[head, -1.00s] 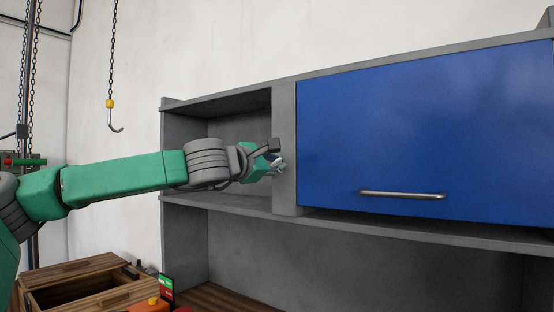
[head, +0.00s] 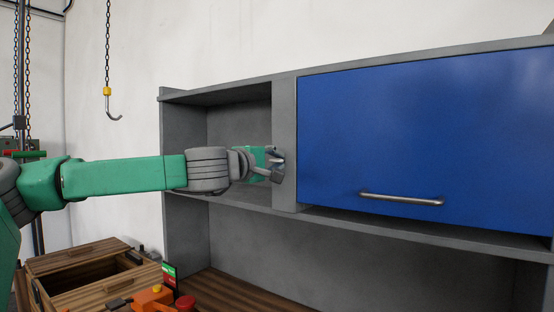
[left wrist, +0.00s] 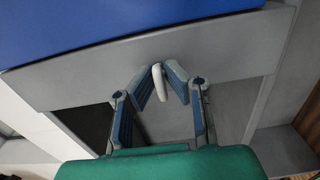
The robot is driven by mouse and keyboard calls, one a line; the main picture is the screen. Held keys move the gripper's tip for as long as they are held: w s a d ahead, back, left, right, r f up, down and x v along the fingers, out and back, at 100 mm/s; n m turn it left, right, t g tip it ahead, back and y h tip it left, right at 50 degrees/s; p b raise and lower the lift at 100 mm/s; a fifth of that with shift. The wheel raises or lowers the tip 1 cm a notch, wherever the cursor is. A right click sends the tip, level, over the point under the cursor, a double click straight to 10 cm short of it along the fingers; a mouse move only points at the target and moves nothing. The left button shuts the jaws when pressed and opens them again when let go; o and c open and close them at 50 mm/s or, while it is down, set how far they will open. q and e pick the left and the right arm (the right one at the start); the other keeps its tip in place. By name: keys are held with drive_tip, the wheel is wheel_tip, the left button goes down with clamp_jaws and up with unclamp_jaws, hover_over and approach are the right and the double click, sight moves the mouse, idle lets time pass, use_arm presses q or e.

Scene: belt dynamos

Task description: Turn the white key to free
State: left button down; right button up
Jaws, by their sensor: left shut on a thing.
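The white key (left wrist: 159,84) shows in the left wrist view as a slim, slightly tilted bar at the grey post (left wrist: 200,55). My left gripper (left wrist: 163,72) has its two blue-grey fingers closed on either side of it, gripping it. In the head view my left gripper (head: 277,166) is at the left face of the grey post (head: 285,125) beside the blue door; the key is hidden there by the gripper. No marking for the free position can be made out. My right gripper is not in view.
The blue door (head: 420,130) with its metal handle (head: 402,199) is closed, right of the post. An open grey cubby (head: 235,125) surrounds my left wrist. A chain hook (head: 112,112) hangs at left. Below are a wooden box (head: 85,262) and a red button (head: 185,302).

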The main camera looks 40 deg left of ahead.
use_arm(q)
drive_tip(key=shift+d+f, duration=0.1)
drive_tip(key=shift+f, duration=0.4)
drive_tip(key=c, duration=1.6)
unclamp_jaws()
drive_tip(key=shift+c, duration=0.2)
drive_tip(key=shift+r, duration=0.2)
drive_tip(key=shift+s, duration=0.1)
drive_tip(key=s+d, duration=0.1)
drive_tip(key=s, duration=1)
drive_tip(key=shift+s, duration=0.35)
drive_tip(key=shift+f, duration=0.1)
